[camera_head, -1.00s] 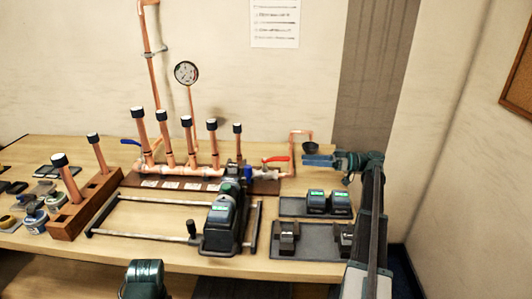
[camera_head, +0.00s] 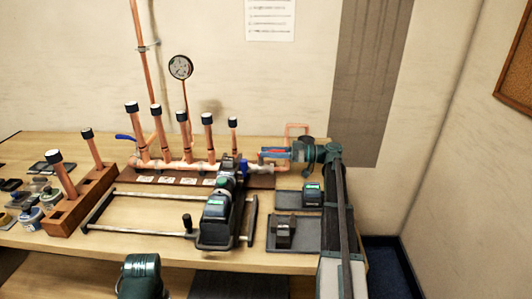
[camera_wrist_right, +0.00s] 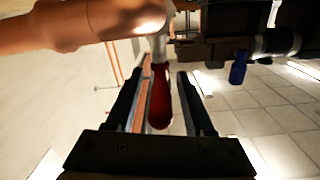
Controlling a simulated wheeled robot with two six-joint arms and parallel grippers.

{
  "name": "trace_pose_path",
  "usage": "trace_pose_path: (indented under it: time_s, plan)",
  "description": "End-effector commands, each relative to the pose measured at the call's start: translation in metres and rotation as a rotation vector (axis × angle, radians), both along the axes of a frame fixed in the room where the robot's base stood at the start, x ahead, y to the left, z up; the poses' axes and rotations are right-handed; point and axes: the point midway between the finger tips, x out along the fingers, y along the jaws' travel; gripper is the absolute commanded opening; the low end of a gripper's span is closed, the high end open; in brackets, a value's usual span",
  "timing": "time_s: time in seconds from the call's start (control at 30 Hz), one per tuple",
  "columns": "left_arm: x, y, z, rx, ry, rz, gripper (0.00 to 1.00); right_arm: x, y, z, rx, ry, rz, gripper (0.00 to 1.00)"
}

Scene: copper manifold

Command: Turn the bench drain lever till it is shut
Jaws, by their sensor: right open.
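The red drain lever (camera_head: 273,152) is on the right end of the copper manifold (camera_head: 180,165), largely covered by my right gripper in the head view. My right gripper (camera_head: 262,157) has come in from the right and is at the lever. In the right wrist view the red lever handle (camera_wrist_right: 160,97) lies between the two dark fingers of my open right gripper (camera_wrist_right: 155,85), with a gap showing beside the right finger. Contact with the left finger cannot be told. My left gripper is out of view.
A blue lever (camera_head: 126,138) is at the manifold's left end. A black tool with a green display (camera_head: 215,215) stands on the rail frame (camera_head: 140,230) in front. A gauge (camera_head: 181,67) rises behind.

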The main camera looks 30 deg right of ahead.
Motion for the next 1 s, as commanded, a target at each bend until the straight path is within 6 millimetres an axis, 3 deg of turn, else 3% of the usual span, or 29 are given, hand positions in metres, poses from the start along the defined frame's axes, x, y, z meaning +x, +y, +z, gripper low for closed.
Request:
trace_pose_path:
  time_s: [0.43,0.47,0.73,1.0]
  plan:
    - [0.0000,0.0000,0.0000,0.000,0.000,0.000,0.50,0.0052,0.0088,0.0000,0.000,0.000,0.000,0.53]
    - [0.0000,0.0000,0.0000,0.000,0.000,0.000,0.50,0.0053,0.0087,0.0000,0.000,0.000,0.000,0.51]
    - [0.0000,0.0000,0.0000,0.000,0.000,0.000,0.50,0.0052,0.0084,0.0000,0.000,0.000,0.000,0.03]
    - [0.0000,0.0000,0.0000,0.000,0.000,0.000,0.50,0.0052,0.0083,0.0000,0.000,0.000,0.000,0.00]
